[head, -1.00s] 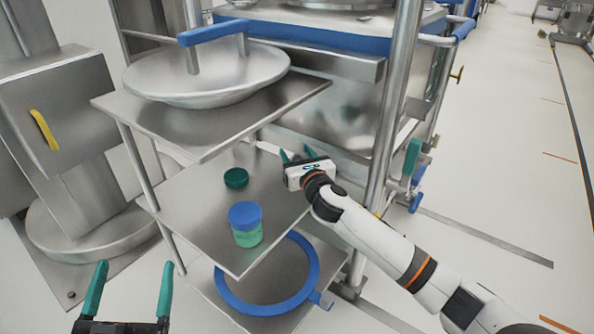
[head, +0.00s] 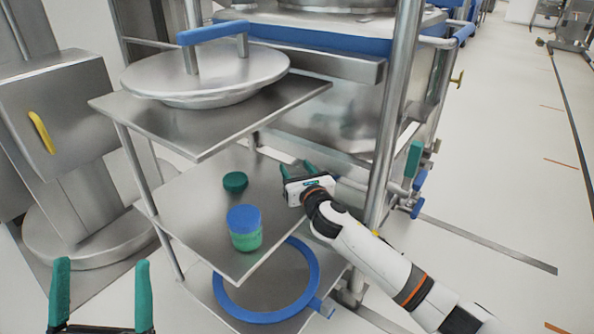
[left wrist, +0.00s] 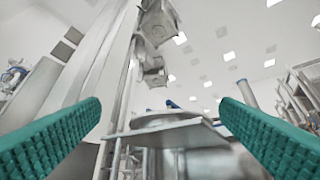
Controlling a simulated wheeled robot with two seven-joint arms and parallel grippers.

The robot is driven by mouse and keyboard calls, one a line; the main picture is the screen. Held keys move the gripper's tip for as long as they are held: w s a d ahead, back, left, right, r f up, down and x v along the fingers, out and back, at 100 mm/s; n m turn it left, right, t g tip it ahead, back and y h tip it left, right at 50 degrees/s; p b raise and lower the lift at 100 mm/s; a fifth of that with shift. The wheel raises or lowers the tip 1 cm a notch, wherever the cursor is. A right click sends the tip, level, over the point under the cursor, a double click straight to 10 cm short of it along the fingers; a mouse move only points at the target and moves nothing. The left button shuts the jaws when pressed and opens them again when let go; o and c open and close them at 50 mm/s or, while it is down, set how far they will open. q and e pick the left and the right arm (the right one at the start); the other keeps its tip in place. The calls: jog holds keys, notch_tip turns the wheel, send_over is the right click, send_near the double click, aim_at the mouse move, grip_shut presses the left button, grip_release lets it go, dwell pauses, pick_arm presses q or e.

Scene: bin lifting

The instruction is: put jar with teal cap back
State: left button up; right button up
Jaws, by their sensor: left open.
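A dark teal cap (head: 235,181) shows on the middle shelf (head: 190,215); no jar body can be made out beneath it. In front of it stands a jar with a blue cap (head: 245,238) and a green body, upright. My right gripper (head: 296,168) is at the right edge of that shelf, to the right of the teal cap and apart from it. Its fingers are spread with nothing visible between them. My left gripper (head: 101,264) is open and empty at the lower left, away from the shelf. Its teal fingers also flank the left wrist view (left wrist: 160,115).
The upper shelf (head: 120,112) holds a round metal lid (head: 205,78) with a blue handle (head: 213,32), above the middle shelf. A blue ring (head: 310,290) lies on the lowest shelf. A steel post (head: 390,130) stands behind my right arm. The floor at right is open.

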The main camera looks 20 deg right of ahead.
jog(key=o, duration=0.4)
